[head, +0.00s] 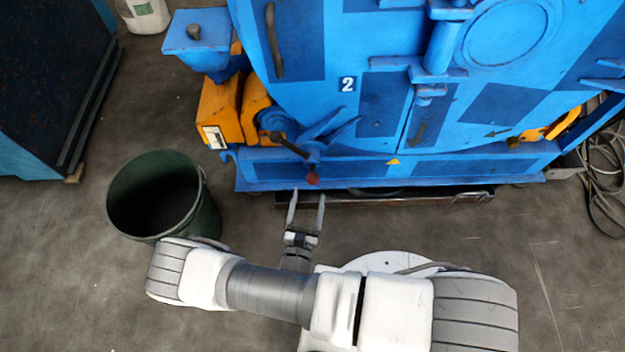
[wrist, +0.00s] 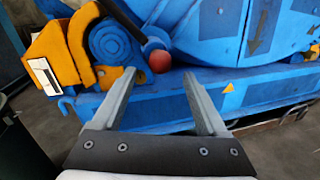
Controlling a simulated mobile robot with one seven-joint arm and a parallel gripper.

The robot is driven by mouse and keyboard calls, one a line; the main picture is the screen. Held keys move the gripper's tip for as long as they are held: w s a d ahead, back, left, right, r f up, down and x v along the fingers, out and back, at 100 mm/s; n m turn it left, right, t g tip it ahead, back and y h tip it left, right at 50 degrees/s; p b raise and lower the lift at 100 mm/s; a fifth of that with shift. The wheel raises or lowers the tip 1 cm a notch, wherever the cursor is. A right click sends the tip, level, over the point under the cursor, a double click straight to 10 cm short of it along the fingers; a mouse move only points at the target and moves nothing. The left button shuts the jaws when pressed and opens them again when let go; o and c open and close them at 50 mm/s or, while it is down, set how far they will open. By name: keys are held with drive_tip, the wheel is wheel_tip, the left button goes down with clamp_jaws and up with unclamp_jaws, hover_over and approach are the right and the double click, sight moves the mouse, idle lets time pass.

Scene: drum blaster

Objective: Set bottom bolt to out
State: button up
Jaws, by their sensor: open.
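The large blue drum blaster (head: 380,100) fills the top of the head view. A dark lever (head: 288,145) with a red ball knob (head: 312,178) sticks out at its lower left; I cannot tell from its looks alone whether it is the bottom bolt. My gripper (head: 307,197) is open and empty, low in front of the machine, with its fingers pointing at the knob. In the wrist view the red knob (wrist: 159,61) appears between and just beyond the fingertips (wrist: 158,75). No contact is visible. The lever's far end is partly hidden.
A dark green bin (head: 155,200) stands on the floor left of my gripper. A blue ledge (head: 420,170) runs along the machine's base. Cables (head: 603,165) lie at the right. The floor in front is mostly clear.

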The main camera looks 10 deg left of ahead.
sight(313, 179)
drive_tip(key=w+b, duration=0.1)
drive_tip(key=w, duration=0.5)
drive_tip(key=shift+w+a, duration=0.1)
drive_tip(key=shift+w, duration=0.1)
drive_tip(key=shift+c, duration=0.2)
clamp_jaws()
idle(1.0)
